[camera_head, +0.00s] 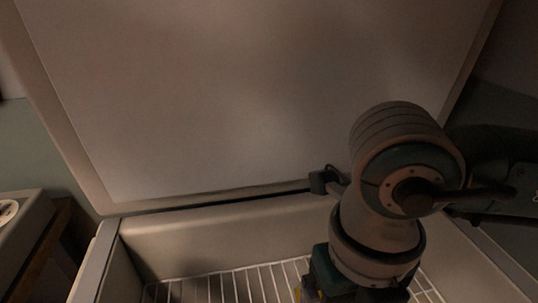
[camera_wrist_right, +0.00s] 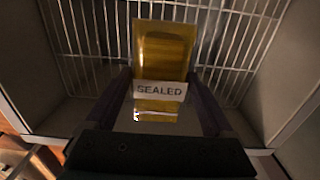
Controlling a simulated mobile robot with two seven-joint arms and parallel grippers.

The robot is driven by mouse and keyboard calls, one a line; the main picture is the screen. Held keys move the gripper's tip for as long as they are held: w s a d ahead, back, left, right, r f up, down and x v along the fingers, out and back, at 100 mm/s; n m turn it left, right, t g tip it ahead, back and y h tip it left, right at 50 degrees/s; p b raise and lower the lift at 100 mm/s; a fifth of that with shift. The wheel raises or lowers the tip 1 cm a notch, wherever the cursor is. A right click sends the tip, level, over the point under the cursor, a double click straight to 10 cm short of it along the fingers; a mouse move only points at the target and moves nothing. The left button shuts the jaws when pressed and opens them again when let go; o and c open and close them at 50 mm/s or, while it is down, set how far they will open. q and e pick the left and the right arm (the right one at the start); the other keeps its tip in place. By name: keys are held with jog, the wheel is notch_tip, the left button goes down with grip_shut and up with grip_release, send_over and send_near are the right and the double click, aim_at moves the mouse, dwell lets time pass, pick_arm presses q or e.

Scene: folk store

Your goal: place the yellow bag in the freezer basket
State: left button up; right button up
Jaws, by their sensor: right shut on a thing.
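The yellow bag (camera_wrist_right: 165,50) has a white label reading "SEALED" and sits between the two fingers of my right gripper (camera_wrist_right: 160,92), which is shut on it. In the right wrist view the bag is in front of the white wire freezer basket (camera_wrist_right: 91,28). Whether it touches the wires I cannot tell. In the head view the basket (camera_head: 236,284) shows at the bottom inside the freezer. My right arm reaches down into the freezer there, and the fingers are cut off by the lower edge. My left gripper is not in view.
The freezer lid (camera_head: 250,90) stands open behind the arm. The freezer's pale inner wall (camera_head: 220,240) runs along the back, with side rims at left and right. A counter corner (camera_head: 25,230) is at the far left. The basket's left part looks empty in the head view.

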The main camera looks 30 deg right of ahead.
pick_arm(q)
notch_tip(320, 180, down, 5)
jog(key=b, duration=0.4)
jog(key=shift+b, duration=0.3)
pick_arm(e)
notch_tip(320, 180, down, 15)
jog(key=shift+f, duration=0.1)
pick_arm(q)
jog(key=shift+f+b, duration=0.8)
pick_arm(e)
jog(key=shift+f, duration=1.8)
